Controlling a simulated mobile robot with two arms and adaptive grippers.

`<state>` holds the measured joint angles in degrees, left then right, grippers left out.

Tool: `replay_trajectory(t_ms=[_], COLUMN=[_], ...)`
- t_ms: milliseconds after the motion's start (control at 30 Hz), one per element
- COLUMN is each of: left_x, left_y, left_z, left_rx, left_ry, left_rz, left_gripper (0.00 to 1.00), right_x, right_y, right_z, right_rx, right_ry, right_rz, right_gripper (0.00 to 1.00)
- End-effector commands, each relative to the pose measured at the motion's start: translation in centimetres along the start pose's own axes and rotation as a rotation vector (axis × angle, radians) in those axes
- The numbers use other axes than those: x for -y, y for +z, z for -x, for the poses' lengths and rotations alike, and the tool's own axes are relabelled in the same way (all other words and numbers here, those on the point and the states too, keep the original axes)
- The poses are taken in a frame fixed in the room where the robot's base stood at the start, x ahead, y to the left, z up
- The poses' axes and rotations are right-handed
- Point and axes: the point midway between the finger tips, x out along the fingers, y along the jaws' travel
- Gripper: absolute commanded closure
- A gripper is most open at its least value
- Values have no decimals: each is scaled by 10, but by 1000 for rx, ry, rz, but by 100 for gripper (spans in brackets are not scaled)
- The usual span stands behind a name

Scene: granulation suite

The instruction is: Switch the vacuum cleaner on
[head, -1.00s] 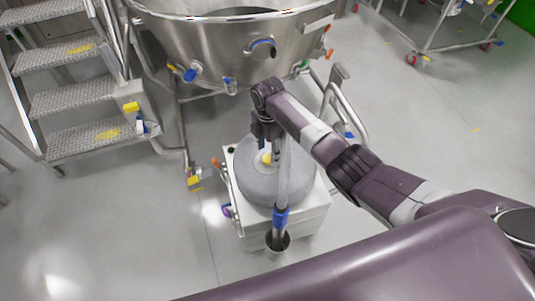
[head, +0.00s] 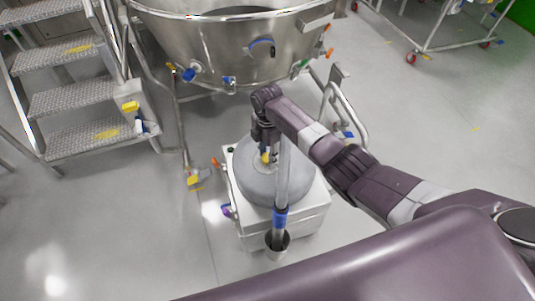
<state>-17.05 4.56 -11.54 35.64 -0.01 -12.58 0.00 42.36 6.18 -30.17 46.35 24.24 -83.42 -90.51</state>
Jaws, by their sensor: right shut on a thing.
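The vacuum cleaner (head: 255,185) stands on the floor below the steel vessel. It has a white box body and a round grey top. A yellow knob (head: 265,158) sits on the middle of the grey top, partly covered by my gripper. My right gripper (head: 265,150) points down at the knob and is shut on it; its fingertips are small and partly hidden by the wand. A grey wand with a blue collar (head: 281,217) stands upright in a cup at the cleaner's front. My left gripper is not in view.
A large steel vessel (head: 230,50) stands just behind the cleaner, with pipes and blue valve handles. Metal steps (head: 85,100) are at the left. A wheeled cart frame (head: 430,40) is at the upper right.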

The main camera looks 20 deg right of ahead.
Motion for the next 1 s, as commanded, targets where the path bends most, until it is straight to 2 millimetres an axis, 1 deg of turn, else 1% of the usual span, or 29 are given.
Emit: replay_trajectory(t_ms=[167,367,567,1000], left_x=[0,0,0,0], left_y=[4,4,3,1], left_z=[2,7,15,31], left_rx=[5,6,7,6], left_ry=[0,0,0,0], left_rz=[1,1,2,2], left_gripper=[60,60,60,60], right_x=[0,0,0,0], right_y=[0,1,0,0], right_z=[1,2,2,2], right_rx=[0,1,1,1], right_ry=[-1,-1,-1,-1], right_rz=[-22,-107,-261,-680], right_gripper=[93,93,93,93])
